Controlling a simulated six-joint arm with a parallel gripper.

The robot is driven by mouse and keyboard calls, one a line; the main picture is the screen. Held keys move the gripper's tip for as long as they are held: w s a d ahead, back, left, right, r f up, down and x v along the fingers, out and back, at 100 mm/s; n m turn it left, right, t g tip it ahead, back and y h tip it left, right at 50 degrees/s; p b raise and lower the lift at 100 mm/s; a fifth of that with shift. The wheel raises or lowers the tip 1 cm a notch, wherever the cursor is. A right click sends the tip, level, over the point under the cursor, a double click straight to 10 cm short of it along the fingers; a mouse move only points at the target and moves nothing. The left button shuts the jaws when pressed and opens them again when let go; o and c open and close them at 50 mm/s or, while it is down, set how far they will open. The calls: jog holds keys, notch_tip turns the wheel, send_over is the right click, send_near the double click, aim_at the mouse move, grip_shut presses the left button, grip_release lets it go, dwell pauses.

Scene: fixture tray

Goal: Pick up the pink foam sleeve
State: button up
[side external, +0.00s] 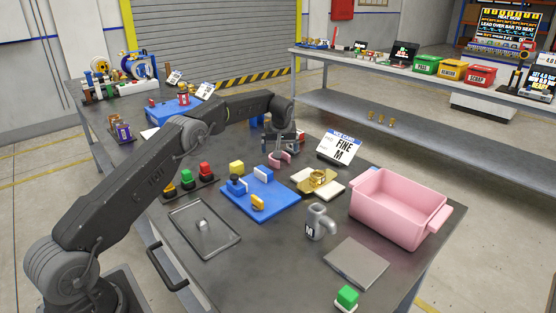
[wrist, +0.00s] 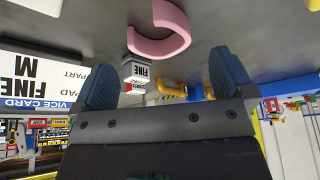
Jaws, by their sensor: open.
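The pink foam sleeve (side external: 281,161) is a C-shaped piece on the dark bench, just below my gripper (side external: 283,143) in the side view. In the wrist view the sleeve (wrist: 160,47) lies at the top centre, beyond the blue fingertips of my gripper (wrist: 164,79). The fingers are spread wide with nothing between them that they touch. The sleeve's top edge is cut off in the wrist view, and my gripper partly hides it in the side view.
The white FINE M card (side external: 339,148) stands right of the sleeve. A small labelled block (wrist: 137,75) is close to the sleeve.

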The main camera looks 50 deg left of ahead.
jog(key=shift+x, duration=2.75)
jog(key=shift+w, duration=0.1)
jog(key=shift+c, duration=0.2)
jog(key=c, duration=0.6)
jog(key=shift+o, duration=0.2)
jog(key=shift+r, duration=0.1)
jog(key=shift+r, duration=2.05)
jog(key=shift+s+a+r, duration=0.3)
jog(key=shift+s+a, duration=0.05)
jog(key=shift+a, duration=0.1)
jog(key=s+a+r, duration=0.6)
jog(key=s, duration=0.2)
jog(key=shift+a, duration=0.4)
jog(key=shift+o, duration=0.5)
jog(key=shift+r, duration=0.1)
